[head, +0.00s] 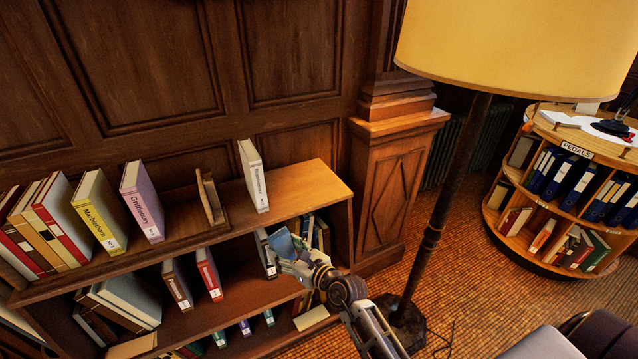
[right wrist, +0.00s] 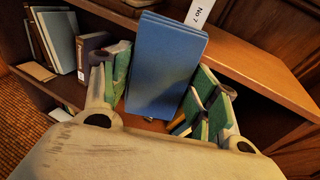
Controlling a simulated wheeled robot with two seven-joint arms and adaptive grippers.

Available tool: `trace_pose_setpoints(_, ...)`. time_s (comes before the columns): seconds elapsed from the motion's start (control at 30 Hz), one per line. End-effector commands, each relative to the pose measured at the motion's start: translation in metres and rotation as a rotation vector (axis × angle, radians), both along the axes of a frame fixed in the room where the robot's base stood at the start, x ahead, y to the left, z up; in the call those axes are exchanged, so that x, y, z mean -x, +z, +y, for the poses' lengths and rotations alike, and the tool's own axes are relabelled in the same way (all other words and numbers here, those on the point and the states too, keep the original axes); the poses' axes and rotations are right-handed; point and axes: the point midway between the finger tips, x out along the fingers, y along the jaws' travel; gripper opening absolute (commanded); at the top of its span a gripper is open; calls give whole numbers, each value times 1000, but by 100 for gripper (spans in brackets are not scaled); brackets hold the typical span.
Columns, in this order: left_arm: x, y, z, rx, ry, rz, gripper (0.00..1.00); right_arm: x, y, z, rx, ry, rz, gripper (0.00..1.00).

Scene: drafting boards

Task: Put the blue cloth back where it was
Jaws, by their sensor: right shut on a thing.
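The only blue cloth-like thing I see near my gripper is a book with a plain blue cover (head: 283,243); no loose cloth shows. My right gripper (head: 291,257) is shut on this blue book, at the front of the middle shelf, near its right end. In the right wrist view the blue book (right wrist: 166,62) stands tilted between the fingers of my right gripper (right wrist: 163,95). My left gripper is not in view.
The bookcase's top board (head: 295,192) lies just above the gripper, with a white book (head: 253,175) on it. A dark book (head: 265,253) stands just left of the blue one. A floor lamp (head: 432,225) stands to the right, a round bookcase (head: 560,190) beyond.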

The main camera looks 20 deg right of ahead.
Motion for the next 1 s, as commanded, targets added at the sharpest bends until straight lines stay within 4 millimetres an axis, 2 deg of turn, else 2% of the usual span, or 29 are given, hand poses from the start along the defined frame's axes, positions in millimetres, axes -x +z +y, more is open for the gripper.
trace_pose_setpoints(0.4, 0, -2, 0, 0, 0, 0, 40, -10, 7, 24, 47, 98, 79, 41)
trace_pose_setpoints(1.0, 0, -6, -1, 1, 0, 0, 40, -18, 13, 48, 131, 182, 227, 41)
